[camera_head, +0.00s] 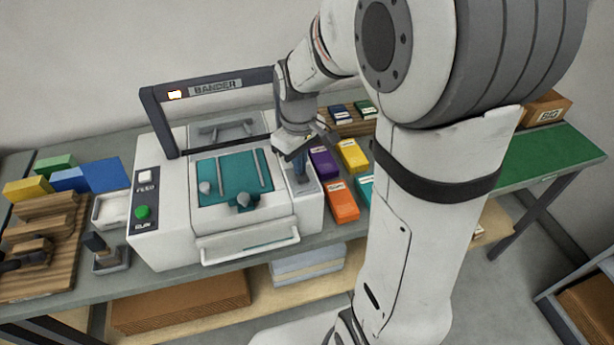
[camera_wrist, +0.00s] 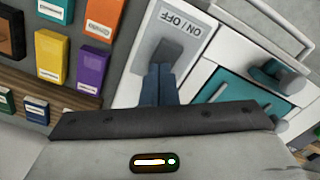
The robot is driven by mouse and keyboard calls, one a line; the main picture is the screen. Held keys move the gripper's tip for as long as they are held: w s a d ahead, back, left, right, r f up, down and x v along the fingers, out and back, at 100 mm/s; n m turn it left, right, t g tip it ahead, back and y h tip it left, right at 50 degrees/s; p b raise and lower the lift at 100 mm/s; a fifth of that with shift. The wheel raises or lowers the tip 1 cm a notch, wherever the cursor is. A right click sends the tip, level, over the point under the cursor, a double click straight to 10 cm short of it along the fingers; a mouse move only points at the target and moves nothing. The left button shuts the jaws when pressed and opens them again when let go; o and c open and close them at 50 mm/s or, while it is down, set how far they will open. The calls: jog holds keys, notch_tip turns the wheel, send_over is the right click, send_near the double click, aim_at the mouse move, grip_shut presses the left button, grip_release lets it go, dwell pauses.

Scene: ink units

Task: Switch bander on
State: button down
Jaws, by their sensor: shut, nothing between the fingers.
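The bander (camera_head: 245,225) is a white machine on the bench with a teal top plate and a dark arch labelled BANDER. In the wrist view, a grey plate marked ON / OFF (camera_wrist: 182,28) carries a dark grey switch (camera_wrist: 166,48). My gripper (camera_head: 301,172) is over the machine's right side, pointing down, with its fingers closed and empty. In the wrist view my blue-grey fingertips (camera_wrist: 158,74) are right at the switch's lower end; whether they touch cannot be told. The fingers partly hide the switch.
A control panel (camera_head: 144,198) with a white FEED and a green RUN button is on the machine's left. Coloured boxes, such as an orange one (camera_head: 342,201), stand close on the right. A white tray (camera_head: 110,210) and wooden rack (camera_head: 40,250) stand left.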

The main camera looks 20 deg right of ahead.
jog(key=shift+s+f, duration=0.25)
jog(key=shift+f, duration=0.1)
jog(key=r+p, duration=0.5)
jog(key=r, duration=0.2)
jog(key=shift+w, duration=0.2)
